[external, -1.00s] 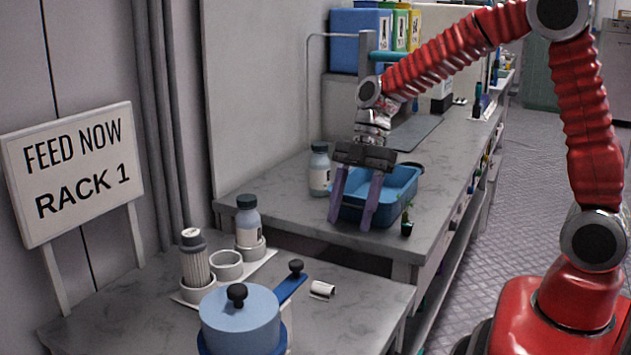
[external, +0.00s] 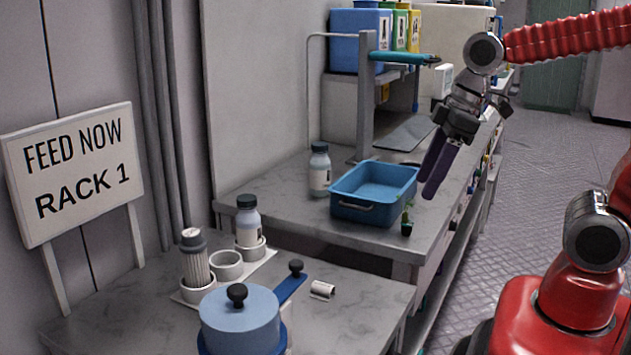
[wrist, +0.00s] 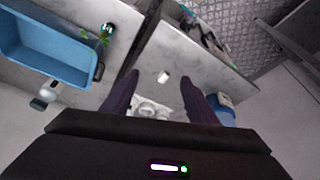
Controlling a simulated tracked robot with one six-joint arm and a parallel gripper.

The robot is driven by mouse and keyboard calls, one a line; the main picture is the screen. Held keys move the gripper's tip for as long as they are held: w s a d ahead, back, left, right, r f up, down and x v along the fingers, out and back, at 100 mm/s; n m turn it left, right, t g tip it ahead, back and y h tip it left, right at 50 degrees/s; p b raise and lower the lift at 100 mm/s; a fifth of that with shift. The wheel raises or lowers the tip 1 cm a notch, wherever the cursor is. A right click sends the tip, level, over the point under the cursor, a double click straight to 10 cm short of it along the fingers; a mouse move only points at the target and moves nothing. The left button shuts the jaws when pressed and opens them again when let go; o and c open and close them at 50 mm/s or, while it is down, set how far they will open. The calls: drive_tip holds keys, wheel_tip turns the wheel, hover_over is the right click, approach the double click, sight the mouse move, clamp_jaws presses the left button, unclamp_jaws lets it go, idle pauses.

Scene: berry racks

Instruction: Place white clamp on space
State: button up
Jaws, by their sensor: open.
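A small white clamp-like piece (external: 322,290) lies on the near grey table, right of the blue lidded pot. In the wrist view the white piece (wrist: 163,77) shows between my fingertips in the picture, well beyond them. My gripper (external: 426,188) is open and empty, raised near the right edge of the far bench, right of the blue tub; its purple fingers also show in the wrist view (wrist: 160,76). I cannot tell which spot is the space; an empty white ring (external: 227,266) stands between two rings that hold bottles.
The blue pot (external: 240,318) and its blue handle stand left of the white piece. A blue tub (external: 345,211) and small plant (external: 407,222) sit on the far bench. A "FEED NOW RACK 1" sign (external: 75,175) stands left. The near table's right front is clear.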

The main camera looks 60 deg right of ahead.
drive_tip(key=s+m, duration=0.1)
drive_tip(key=s+d+m+t+h, duration=0.1)
drive_tip(key=s+m, duration=0.1)
drive_tip(key=s+d+r+m, duration=0.1)
drive_tip(key=s, duration=0.1)
drive_tip(key=shift+m+t, duration=0.4)
